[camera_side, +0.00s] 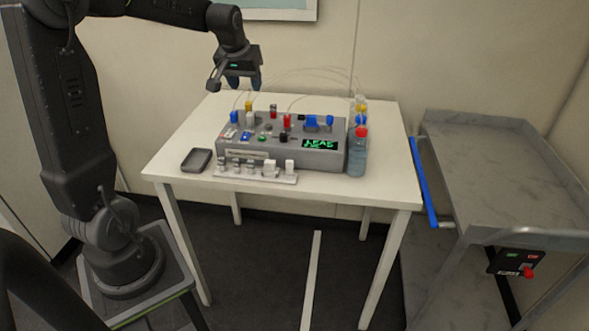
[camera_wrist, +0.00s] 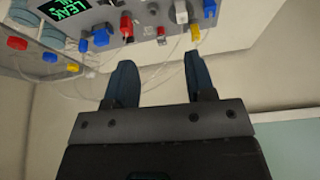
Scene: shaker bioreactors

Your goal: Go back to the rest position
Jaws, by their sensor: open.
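My gripper (camera_side: 242,82) is raised above the back left part of the white table (camera_side: 190,135), behind and above the grey bioreactor unit (camera_side: 235,140). Its two blue fingers are apart with nothing between them. In the wrist view my gripper (camera_wrist: 157,75) points toward the unit (camera_wrist: 100,12), which shows upside down at the top with its coloured connectors and tubes. The fingers appear clear of the unit, though a thin tube passes across the view near the fingertips.
A bottle with a red cap (camera_side: 357,152) stands at the unit's right. A strip of small fittings (camera_side: 250,174) lies in front, and a dark tray (camera_side: 197,160) at front left. A grey cart (camera_side: 500,165) stands at right. The wall is close behind the table.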

